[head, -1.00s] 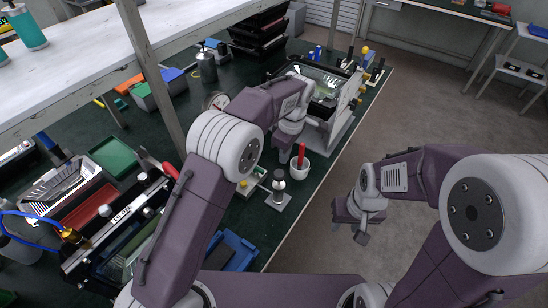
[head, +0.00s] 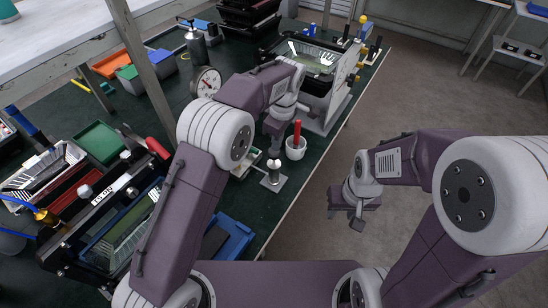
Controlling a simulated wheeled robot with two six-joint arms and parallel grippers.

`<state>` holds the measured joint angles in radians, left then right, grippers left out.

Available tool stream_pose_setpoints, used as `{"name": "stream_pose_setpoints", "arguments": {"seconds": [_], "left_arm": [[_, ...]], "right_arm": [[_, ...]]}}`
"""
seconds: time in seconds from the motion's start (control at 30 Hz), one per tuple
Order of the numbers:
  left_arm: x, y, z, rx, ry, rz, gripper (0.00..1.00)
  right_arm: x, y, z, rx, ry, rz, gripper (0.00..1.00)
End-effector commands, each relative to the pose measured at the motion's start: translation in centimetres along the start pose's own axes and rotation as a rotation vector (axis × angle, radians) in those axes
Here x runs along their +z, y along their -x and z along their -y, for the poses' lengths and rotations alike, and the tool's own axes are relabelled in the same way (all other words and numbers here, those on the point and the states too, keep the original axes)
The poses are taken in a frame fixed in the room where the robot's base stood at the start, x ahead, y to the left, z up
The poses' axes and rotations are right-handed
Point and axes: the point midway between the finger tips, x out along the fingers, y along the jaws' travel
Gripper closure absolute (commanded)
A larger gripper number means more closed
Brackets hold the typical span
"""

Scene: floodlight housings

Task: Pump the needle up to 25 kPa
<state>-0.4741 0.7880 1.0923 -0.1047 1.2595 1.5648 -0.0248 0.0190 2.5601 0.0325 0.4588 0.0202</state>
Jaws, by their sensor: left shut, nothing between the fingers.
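A round white dial gauge (head: 206,82) stands on the green bench, left of my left forearm. Its face shows, but the needle's reading is too small to make out. A small post with a pale rounded knob (head: 273,167) stands upright on a square grey plate, and I cannot tell whether it is the pump. My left gripper (head: 273,146) is shut and empty, pointing down just above and behind the knob; contact is unclear. My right gripper (head: 347,218) hangs over the floor, away from the bench; its finger opening is unclear.
A white cup with a red-handled tool (head: 296,149) stands close right of my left gripper. A housing in a fixture (head: 325,85) is behind it. A blue tray (head: 229,240) lies nearer. A shelf post (head: 144,75) rises at the left. Floor is clear at right.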

Motion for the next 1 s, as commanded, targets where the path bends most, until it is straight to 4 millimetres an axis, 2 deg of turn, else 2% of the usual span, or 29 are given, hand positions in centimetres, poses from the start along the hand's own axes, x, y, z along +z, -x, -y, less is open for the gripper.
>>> {"name": "stream_pose_setpoints", "arguments": {"seconds": [0.03,0.1,0.53,0.9,1.0], "left_arm": [[0.0,-1.1,0.0,0.001,0.0,0.0,1.0],[0.0,-1.3,0.0,0.001,0.001,0.0,1.0],[0.0,-1.5,0.0,0.0,0.0,0.0,1.0],[0.5,-5.8,0.1,-0.003,0.0,0.0,1.0],[0.4,-5.3,0.0,-0.002,0.001,0.0,1.0]], "right_arm": [[0.1,-1.1,0.0,0.0,0.0,0.0,0.6],[0.1,-1.4,0.0,0.0,0.0,0.0,0.6],[0.1,-1.5,0.0,0.0,0.0,0.0,0.6],[0.4,-3.9,-0.1,0.0,0.0,0.0,0.6],[0.4,-3.5,-0.1,0.0,0.0,0.0,0.6]]}}
